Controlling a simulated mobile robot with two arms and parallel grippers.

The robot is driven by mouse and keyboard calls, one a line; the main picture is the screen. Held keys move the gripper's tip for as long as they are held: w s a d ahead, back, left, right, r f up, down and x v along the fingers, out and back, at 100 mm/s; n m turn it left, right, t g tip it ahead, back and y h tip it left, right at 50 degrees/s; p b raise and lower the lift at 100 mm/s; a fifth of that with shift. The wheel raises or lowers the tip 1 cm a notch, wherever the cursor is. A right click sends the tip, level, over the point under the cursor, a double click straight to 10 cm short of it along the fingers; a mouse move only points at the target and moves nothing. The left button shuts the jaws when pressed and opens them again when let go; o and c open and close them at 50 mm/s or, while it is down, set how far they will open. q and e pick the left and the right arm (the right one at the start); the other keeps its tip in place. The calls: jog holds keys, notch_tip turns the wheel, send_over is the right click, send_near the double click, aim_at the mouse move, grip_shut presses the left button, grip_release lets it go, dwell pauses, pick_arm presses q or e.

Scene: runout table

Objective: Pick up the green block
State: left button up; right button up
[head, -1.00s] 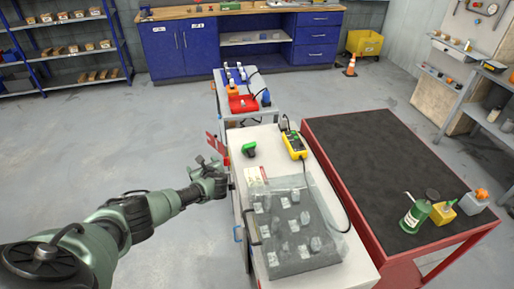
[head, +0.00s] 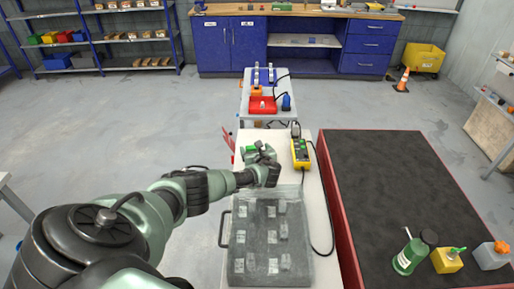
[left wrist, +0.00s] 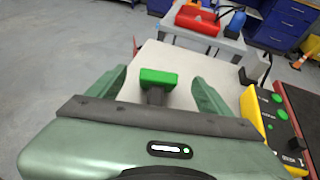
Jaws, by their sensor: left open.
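The green block (left wrist: 159,77) sits on the pale top of the narrow bench (left wrist: 180,58), with a dark part beneath its green top. My left gripper (left wrist: 158,88) is open, and the block shows between its two green fingers in the left wrist view, with a gap on each side. In the head view the left gripper (head: 260,153) is over the far part of the bench, and the block (head: 250,149) is partly hidden by it. My right gripper is not in view.
A yellow device with a cable (head: 300,152) lies just right of the gripper. A grey clear-covered tray (head: 240,268) is nearer on the bench. A red-framed table with a dark top (head: 385,180) stands right; a red box (head: 262,106) is beyond.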

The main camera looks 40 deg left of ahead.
aim_at(253, 146)
pick_arm(q)
jog(key=shift+w+a+f, duration=0.2)
jog(key=shift+a+f, duration=0.1)
jog(key=shift+a, duration=0.25)
jog(key=shift+w+a+f, duration=0.1)
jog(key=shift+w+f, duration=0.05)
jog(key=w+a+f+b, duration=0.2)
jog(key=b, duration=0.1)
jog(key=shift+a+b, duration=0.1)
jog(key=shift+b, duration=0.2)
jog(key=shift+w+a+f+b, duration=0.1)
jog(key=shift+w+a+b, duration=0.3)
jog(key=shift+a, duration=0.1)
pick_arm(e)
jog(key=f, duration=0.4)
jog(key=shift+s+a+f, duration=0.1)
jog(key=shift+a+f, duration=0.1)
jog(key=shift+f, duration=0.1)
pick_arm(q)
jog(key=shift+s, duration=0.1)
jog(key=c, duration=1.5)
jog(key=shift+c, duration=0.2)
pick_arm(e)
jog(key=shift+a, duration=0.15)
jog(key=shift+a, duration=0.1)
